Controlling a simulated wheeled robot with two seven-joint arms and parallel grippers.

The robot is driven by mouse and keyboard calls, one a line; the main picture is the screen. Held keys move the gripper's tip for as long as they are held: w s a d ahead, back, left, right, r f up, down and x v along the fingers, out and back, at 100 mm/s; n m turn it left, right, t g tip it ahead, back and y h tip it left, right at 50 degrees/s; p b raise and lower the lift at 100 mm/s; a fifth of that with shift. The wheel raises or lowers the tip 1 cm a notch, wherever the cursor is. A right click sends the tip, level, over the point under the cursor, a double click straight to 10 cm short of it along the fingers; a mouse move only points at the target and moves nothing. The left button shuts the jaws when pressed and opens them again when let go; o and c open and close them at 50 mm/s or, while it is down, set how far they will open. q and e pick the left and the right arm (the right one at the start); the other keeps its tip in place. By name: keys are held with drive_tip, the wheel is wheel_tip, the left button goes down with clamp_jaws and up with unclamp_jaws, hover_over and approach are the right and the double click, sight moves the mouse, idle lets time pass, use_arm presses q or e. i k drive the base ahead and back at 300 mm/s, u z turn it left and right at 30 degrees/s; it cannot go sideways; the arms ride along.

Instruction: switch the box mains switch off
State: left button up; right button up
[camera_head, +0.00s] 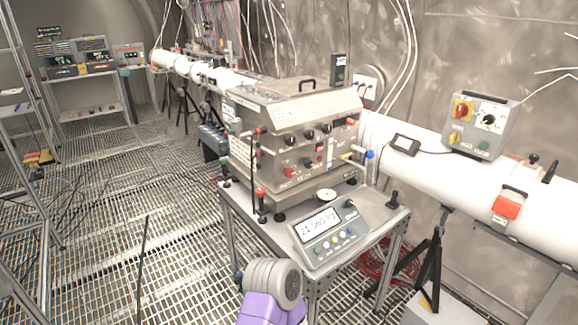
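A steel box (291,131) with a sloped lid stands on a small metal table (268,232) in the middle of the view. Its front panel carries black knobs, a red knob (290,172) at lower left, a small red control (320,161) near the middle and an orange one (351,121) at upper right. I cannot tell which control is the mains switch, or its position; the labels are too small to read. A purple and grey part of my arm shows at the bottom centre, in front of the table. Neither gripper's fingers are in view.
A grey display unit (328,234) sits at the table's front edge. A grey control box (482,126) with red and yellow rotary knobs sits on the white pipe (446,182) at right. Black tripods and red cables stand beneath. Open grating floor (100,235) lies left.

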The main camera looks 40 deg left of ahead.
sight(289, 172)
drive_tip(key=u, duration=0.85)
drive_tip(key=i, duration=0.95)
drive_tip(key=u, duration=0.9)
